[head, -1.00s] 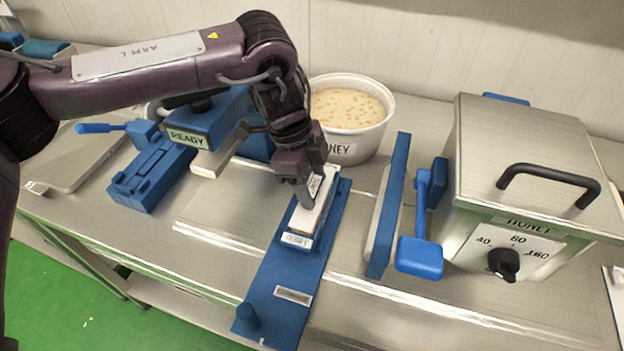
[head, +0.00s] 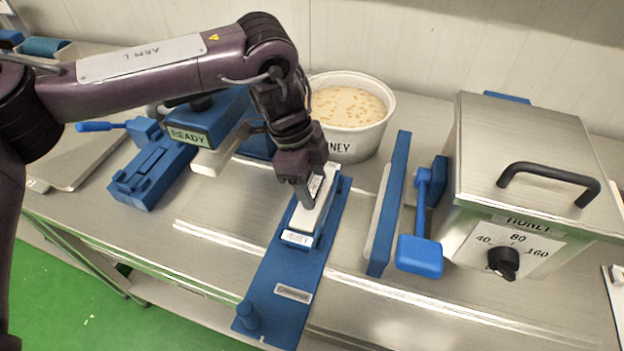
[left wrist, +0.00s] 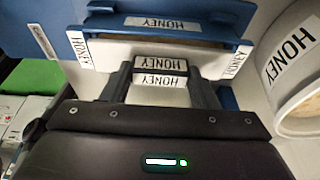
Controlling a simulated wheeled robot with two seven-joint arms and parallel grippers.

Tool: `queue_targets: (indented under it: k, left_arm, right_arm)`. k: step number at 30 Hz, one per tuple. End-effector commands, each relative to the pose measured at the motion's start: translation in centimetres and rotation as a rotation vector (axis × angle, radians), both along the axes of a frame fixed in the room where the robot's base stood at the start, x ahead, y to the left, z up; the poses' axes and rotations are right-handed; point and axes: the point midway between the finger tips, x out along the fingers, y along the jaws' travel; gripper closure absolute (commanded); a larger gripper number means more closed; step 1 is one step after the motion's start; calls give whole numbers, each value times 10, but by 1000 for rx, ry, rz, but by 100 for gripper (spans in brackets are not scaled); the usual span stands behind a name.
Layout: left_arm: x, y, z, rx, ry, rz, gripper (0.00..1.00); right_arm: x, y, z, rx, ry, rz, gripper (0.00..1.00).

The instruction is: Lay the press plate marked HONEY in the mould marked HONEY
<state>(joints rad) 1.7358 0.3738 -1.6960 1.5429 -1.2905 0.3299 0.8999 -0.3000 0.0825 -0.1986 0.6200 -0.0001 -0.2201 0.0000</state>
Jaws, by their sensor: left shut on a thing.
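The press plate marked HONEY (head: 313,214) is a long pale plate with a dark-edged grip block. My left gripper (head: 308,190) is shut on this block, and in the left wrist view the fingers (left wrist: 161,88) stand on both sides of its HONEY label. The blue mould marked HONEY (head: 316,241) lies directly under the plate, lined up lengthwise with it; its label also shows in the left wrist view (left wrist: 160,22). The plate is at the mould's opening, but I cannot tell whether it rests fully inside. My right gripper is not in view.
A blue board (head: 275,295) with a peg carries the mould. A white tub marked HONEY (head: 345,143) stands behind. A blue press marked READY (head: 205,125) stands left.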

Motion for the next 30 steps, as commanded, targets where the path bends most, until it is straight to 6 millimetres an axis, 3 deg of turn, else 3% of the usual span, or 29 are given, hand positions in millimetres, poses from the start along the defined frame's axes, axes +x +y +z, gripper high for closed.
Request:
queue_targets:
  k: [30]
  left_arm:
    - [0, 0, -7, 0, 0, 0, 70]
  right_arm:
    - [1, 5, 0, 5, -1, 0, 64]
